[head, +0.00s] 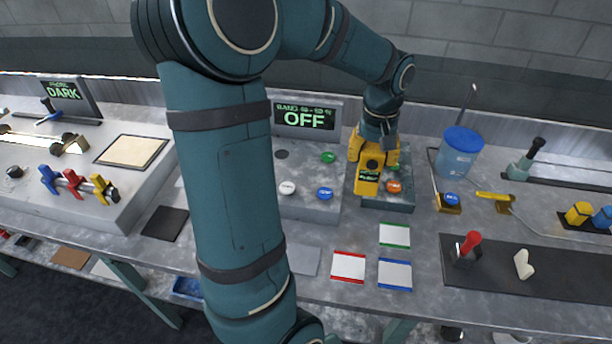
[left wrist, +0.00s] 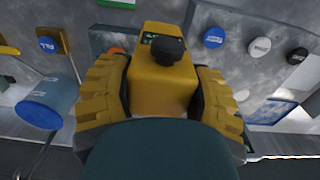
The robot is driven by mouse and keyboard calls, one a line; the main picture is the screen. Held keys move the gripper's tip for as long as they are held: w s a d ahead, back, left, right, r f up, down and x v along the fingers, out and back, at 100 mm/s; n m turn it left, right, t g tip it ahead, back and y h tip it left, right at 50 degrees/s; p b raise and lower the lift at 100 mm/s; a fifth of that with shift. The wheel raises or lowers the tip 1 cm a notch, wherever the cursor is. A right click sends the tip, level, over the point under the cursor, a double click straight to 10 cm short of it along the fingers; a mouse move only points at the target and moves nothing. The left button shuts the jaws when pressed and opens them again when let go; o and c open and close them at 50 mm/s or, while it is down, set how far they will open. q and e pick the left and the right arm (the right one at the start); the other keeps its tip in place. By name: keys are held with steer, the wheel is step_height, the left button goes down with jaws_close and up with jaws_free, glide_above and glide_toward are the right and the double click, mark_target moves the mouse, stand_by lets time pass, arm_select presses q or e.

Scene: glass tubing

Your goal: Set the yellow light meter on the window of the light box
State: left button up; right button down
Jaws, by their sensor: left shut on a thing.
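The yellow light meter (head: 367,182) is upright, with a small dark display and a black knob on its front. My left gripper (head: 374,153) is shut on it, with its yellow fingers on either side. The left wrist view shows the meter (left wrist: 163,85) between both fingers. It is over or on a dark green block with an orange button (head: 394,187); I cannot tell whether it touches. The light box (head: 85,205) stands at the left, with a pale cream window (head: 131,150) in a dark frame on its top. The window is bare. My right gripper is not in view.
A display reading OFF (head: 305,118) stands behind a grey box with white, blue and green buttons. A display reading DARK (head: 62,91) stands behind the light box. A blue-lidded container (head: 458,155) is right of the meter. Colour-edged cards lie in front. My left arm crosses the middle.

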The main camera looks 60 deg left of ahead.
mark_target(365, 188)
arm_select(q)
step_height(365, 188, down, 10)
steer(key=shift+r+b, duration=0.1)
steer(key=shift+b, duration=0.95)
steer(key=o, duration=1.3)
steer(key=shift+o, duration=0.2)
